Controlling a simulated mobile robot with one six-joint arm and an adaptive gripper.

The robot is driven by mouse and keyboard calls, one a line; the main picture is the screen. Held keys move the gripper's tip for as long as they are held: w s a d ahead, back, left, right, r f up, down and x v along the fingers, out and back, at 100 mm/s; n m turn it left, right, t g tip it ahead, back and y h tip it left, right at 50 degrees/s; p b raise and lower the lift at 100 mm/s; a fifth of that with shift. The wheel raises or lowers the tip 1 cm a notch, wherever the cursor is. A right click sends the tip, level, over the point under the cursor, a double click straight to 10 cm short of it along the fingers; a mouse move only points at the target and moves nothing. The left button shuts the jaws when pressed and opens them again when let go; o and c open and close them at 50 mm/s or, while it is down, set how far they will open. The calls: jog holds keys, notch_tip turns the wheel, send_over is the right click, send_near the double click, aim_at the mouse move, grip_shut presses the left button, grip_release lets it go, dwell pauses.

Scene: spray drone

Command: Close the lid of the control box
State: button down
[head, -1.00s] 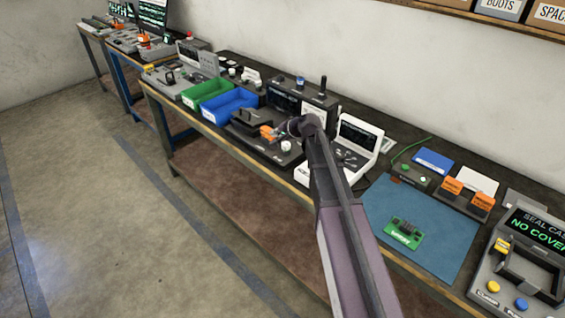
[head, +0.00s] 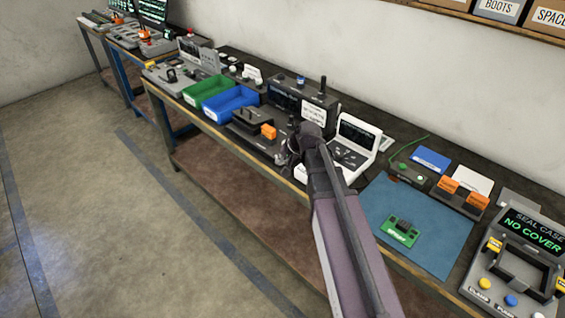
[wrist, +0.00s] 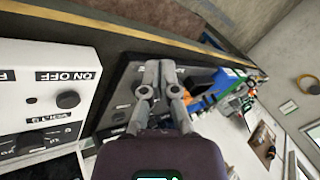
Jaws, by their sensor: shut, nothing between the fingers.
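No box in view bears a readable control box label. A white device (head: 352,150) with a raised screen panel stands on the bench, just right of my gripper; my arm hides part of it. Its white panel with an ON OFF label and a dark knob fills the left of the wrist view (wrist: 45,85). A dark station (head: 248,131) with an orange block (head: 268,131) is left of my gripper. My gripper (head: 287,158) hangs over the bench's front part, between the two. In the wrist view its fingers (wrist: 158,80) are together and empty, over a dark surface.
Blue (head: 232,104) and green (head: 207,90) bins stand to the left. A blue mat (head: 440,240) with a green circuit board (head: 403,230) lies to the right, beside a grey seal case station (head: 500,288). The floor in front is clear.

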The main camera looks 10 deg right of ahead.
jog(key=shift+s+d+n+g+h, duration=0.15)
jog(key=shift+s+n+g+h, duration=0.15)
jog(key=shift+s, duration=0.8)
jog(key=s+d+f+n+g+h, duration=0.1)
jog(key=s+d+g+h, duration=0.1)
jog(key=s, duration=0.6)
jog(key=s+d+f+n+g+h, duration=0.1)
jog(key=s+d+n+g+h, duration=0.1)
jog(key=s, duration=0.5)
jog(key=shift+s+f, duration=0.15)
jog(key=shift+s, duration=0.25)
